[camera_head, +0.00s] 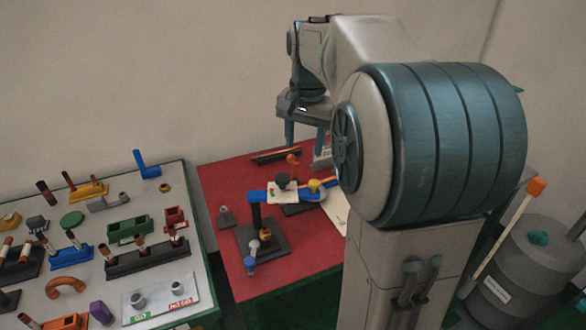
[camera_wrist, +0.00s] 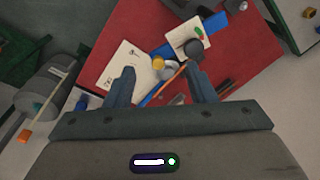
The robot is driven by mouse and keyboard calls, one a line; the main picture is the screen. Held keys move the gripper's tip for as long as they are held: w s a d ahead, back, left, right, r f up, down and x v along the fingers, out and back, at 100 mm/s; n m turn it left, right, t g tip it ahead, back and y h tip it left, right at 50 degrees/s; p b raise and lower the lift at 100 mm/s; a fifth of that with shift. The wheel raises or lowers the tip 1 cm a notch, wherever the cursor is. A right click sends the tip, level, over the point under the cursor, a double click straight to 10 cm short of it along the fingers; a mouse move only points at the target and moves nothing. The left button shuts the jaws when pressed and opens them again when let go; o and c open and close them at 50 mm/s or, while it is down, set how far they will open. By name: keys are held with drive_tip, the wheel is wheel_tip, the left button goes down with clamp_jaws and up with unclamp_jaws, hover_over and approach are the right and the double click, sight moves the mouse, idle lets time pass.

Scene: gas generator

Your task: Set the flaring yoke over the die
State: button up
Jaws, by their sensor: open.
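My gripper (camera_head: 305,130) hangs above the back of the red table, with its two fingers apart and nothing held. In the wrist view the open fingers (camera_wrist: 160,76) frame a small yellow part (camera_wrist: 158,62), a rounded grey part beside it and a thin orange rod, all below the fingertips. The yellow part (camera_head: 314,186) also shows in the head view, near the blue bar (camera_head: 260,196). A dark round knob (camera_head: 283,182) stands over a pale card. I cannot tell for certain which of these small parts is the yoke and which is the die.
A dark stand (camera_head: 262,240) with a blue-handled part sits at the front of the red table (camera_head: 225,187). The pale table (camera_head: 80,205) at left holds many small parts. A grey drum (camera_head: 520,265) stands at right. My arm hides the red table's right side.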

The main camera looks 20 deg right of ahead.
sight(315, 182)
drive_tip(key=w+d+f+m+g+b, duration=0.1)
drive_tip(key=w+d+f+m+b, duration=0.1)
drive_tip(key=w+d+f+m, duration=0.35)
drive_tip(key=shift+n, duration=0.85)
drive_tip(key=f, duration=0.8)
drive_tip(key=w+f, duration=0.1)
drive_tip(key=f, duration=0.3)
drive_tip(key=shift+d, duration=0.4)
clamp_jaws()
